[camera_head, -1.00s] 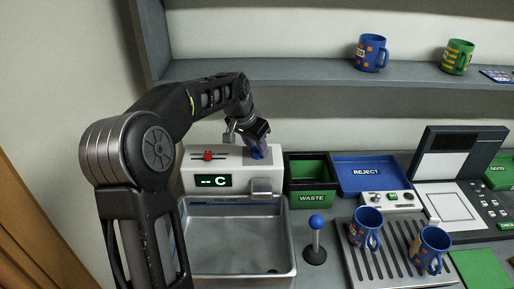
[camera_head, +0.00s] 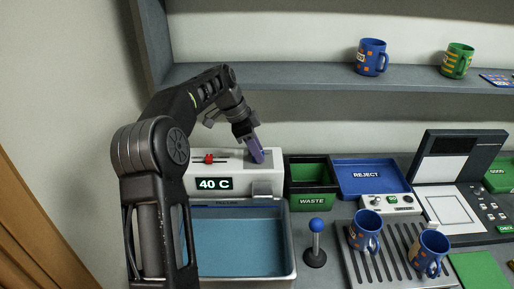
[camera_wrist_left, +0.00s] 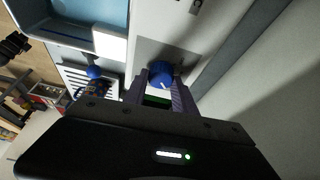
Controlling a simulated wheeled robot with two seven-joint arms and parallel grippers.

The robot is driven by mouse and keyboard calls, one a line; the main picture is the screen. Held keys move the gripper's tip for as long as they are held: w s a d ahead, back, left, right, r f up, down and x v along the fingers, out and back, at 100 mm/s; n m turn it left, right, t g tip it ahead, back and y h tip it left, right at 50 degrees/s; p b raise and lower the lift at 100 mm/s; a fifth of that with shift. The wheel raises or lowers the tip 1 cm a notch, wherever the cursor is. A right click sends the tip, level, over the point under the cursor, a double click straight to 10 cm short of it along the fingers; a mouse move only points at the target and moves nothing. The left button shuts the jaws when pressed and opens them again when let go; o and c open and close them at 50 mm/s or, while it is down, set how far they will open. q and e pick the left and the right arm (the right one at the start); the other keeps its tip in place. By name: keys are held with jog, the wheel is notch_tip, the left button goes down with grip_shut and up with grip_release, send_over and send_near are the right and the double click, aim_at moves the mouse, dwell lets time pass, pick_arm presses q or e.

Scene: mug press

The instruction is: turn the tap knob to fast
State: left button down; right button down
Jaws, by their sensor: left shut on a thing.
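The tap knob (camera_wrist_left: 161,74) is a round blue knob with a pale pointer mark, seen in the left wrist view on the white tap unit (camera_head: 233,168). My left gripper (camera_head: 257,158) is above the right part of the unit's top, its purple fingers shut on the knob. In the left wrist view the two fingers (camera_wrist_left: 160,92) sit on either side of the knob. The fingers hide the knob in the head view. The unit's display (camera_head: 214,184) reads "40 C". The knob's speed labels are not readable. My right gripper is not in view.
The basin (camera_head: 237,246) below the unit holds blue water. A red slider (camera_head: 209,159) sits on the unit's top left. A green waste bin (camera_head: 310,190), a blue reject tray (camera_head: 370,177) and a blue-topped lever (camera_head: 316,240) stand to the right.

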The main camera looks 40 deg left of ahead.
pick_arm(q)
jog(key=shift+m, duration=0.3)
jog(key=c, duration=1)
grip_release()
jog(key=shift+r, duration=0.1)
